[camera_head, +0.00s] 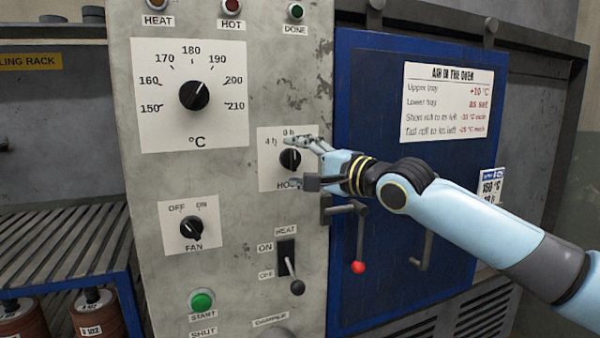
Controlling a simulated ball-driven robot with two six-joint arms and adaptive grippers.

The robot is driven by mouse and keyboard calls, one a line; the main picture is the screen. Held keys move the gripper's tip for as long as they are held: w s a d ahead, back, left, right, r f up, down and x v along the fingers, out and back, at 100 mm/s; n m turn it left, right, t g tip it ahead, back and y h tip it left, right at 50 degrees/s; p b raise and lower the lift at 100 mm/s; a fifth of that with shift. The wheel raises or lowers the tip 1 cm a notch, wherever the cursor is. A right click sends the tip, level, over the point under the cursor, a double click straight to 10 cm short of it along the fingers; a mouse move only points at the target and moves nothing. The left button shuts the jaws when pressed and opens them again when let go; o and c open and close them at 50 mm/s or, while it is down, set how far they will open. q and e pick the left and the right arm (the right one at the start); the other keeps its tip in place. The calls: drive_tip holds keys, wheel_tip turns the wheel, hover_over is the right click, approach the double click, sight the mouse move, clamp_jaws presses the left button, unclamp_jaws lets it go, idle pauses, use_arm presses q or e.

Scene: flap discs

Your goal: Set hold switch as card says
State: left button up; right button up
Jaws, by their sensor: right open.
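The hold switch (290,160) is a black knob on a white plate on the grey control panel. Its plate shows "4 h" and "8 h"; the right part of the plate is hidden by my gripper, and I cannot tell which mark the knob points to. My right gripper (297,163) is open, with one finger above the knob and one below it; I cannot tell whether they touch it. A small card (491,187) on the right of the blue door reads about "150 °C" with an hours line below, partly cut off by my arm. My left gripper is not in view.
The temperature dial (194,95) and fan switch (191,229) are left of the hold switch. The heat lever (290,270) and start button (201,300) are below. The blue oven door (385,285) has a red-tipped handle (358,250). An air notice (452,103) hangs on it.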

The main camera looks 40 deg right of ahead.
drive_tip(key=c, duration=1.2)
drive_tip(key=shift+r+n+g+p, duration=0.25)
drive_tip(key=shift+n+p, duration=0.35)
drive_tip(key=shift+p, duration=0.35)
drive_tip(key=n+g+p, duration=0.1)
drive_tip(key=n+p, duration=0.1)
drive_tip(key=p, duration=0.2)
drive_tip(key=n+g+h+p, duration=0.1)
drive_tip(key=n+p, duration=0.1)
drive_tip(key=p, duration=0.1)
drive_tip(key=shift+a+r+n+p, duration=0.1)
drive_tip(key=shift+r+n+p, duration=0.05)
drive_tip(key=shift+n+p, duration=0.25)
drive_tip(key=shift+n+g+h+p, duration=0.25)
drive_tip(key=shift+n+h+p, duration=0.25)
drive_tip(key=shift+n+p, duration=0.3)
drive_tip(key=shift+f, duration=0.2)
drive_tip(key=o, duration=1.2)
drive_tip(key=shift+r, duration=0.1)
